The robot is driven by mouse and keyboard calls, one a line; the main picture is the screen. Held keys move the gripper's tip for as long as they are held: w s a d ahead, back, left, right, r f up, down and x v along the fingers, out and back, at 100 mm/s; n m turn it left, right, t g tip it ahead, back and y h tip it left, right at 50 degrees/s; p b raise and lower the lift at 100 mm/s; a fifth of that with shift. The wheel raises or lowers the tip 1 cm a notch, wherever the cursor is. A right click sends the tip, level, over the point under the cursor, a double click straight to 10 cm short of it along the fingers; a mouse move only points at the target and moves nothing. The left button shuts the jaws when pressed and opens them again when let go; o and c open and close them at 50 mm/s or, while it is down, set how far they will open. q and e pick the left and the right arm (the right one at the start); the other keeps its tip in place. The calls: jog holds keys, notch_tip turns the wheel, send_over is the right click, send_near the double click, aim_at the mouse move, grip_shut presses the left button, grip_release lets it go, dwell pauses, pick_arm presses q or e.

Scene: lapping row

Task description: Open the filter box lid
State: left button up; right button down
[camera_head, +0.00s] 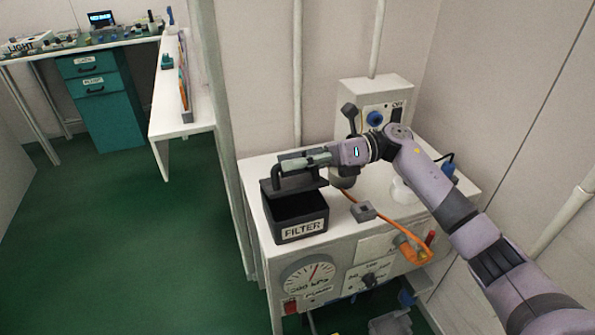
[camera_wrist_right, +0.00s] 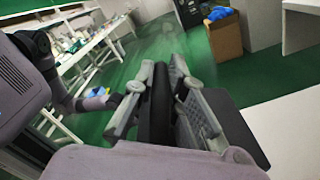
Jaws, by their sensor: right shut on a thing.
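The black filter box (camera_head: 299,229), with a white FILTER label on its front, stands at the front left corner of the white bench. Its dark lid (camera_head: 309,183) is raised and tilted at the back edge, and the dark inside shows. My right gripper (camera_head: 290,165) is shut on the lid's dark handle above the box. In the right wrist view, the fingers (camera_wrist_right: 160,105) close around the dark handle bar, with the lid's plate (camera_wrist_right: 236,130) to its right. My left gripper does not show in the head view.
A grey control box (camera_head: 375,95) stands at the back of the bench. An orange cable and grey connector (camera_head: 363,211) lie right of the filter box. A pressure gauge (camera_head: 309,276) is on the bench front. Green floor (camera_head: 130,230) is clear on the left.

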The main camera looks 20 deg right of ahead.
jog(key=w+m, duration=0.1)
jog(key=w+r+m, duration=0.1)
jog(key=w+m+p, duration=0.1)
jog(key=shift+w+r+m, duration=0.25)
jog(key=shift+r+m, duration=0.15)
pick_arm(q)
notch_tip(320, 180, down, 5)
pick_arm(e)
jog(key=w+m, duration=0.2)
jog(key=shift+w+a+r+m, duration=0.1)
jog(key=shift+w+r+m, duration=0.05)
jog(key=shift+w+m, duration=0.2)
pick_arm(q)
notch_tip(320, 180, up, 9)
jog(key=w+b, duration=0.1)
jog(key=b, duration=0.1)
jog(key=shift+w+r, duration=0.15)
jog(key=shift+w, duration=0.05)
pick_arm(e)
jog(key=shift+w+f+m, duration=0.2)
jog(key=shift+w+m, duration=0.5)
jog(key=shift+w, duration=0.2)
jog(key=shift+w+f+m, duration=0.2)
jog(key=shift+w+m, duration=0.55)
jog(key=shift+w, duration=0.1)
jog(key=shift+w+f+m, duration=0.2)
jog(key=shift+w+m, duration=0.5)
jog(key=shift+w, duration=0.2)
